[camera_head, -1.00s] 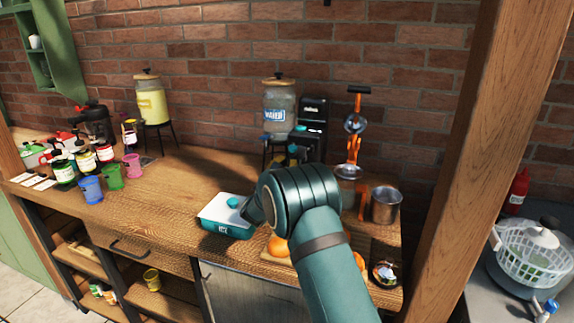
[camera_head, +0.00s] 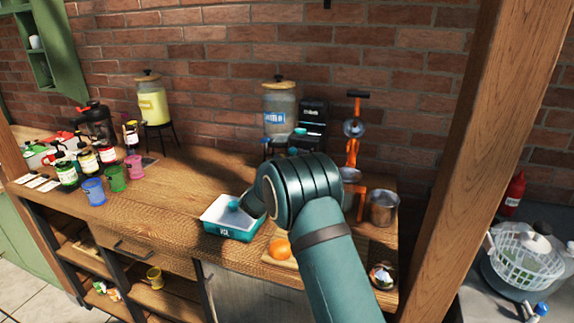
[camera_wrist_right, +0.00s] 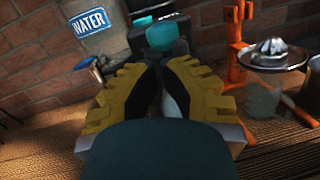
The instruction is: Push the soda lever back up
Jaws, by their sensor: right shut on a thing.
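The black soda machine (camera_head: 313,115) stands against the brick wall, right of the water jar. Its round teal knob (camera_head: 300,131) shows at its front, and a second teal part sits lower. In the right wrist view, a round teal knob (camera_wrist_right: 161,36) is straight ahead, just beyond and above my fingertips. My right gripper (camera_wrist_right: 165,78) has its yellow-ridged fingers drawn together in front of the machine. A pale thing (camera_wrist_right: 173,103) shows between them, too dark to identify. In the head view my own arm hides this gripper. My left gripper is out of view.
The water jar (camera_head: 280,110) is close on the left; the orange juicer (camera_head: 353,145) and metal pot (camera_head: 382,207) are on the right. The teal ice box (camera_head: 231,229) and an orange (camera_head: 279,248) are in front. The counter's left middle is clear.

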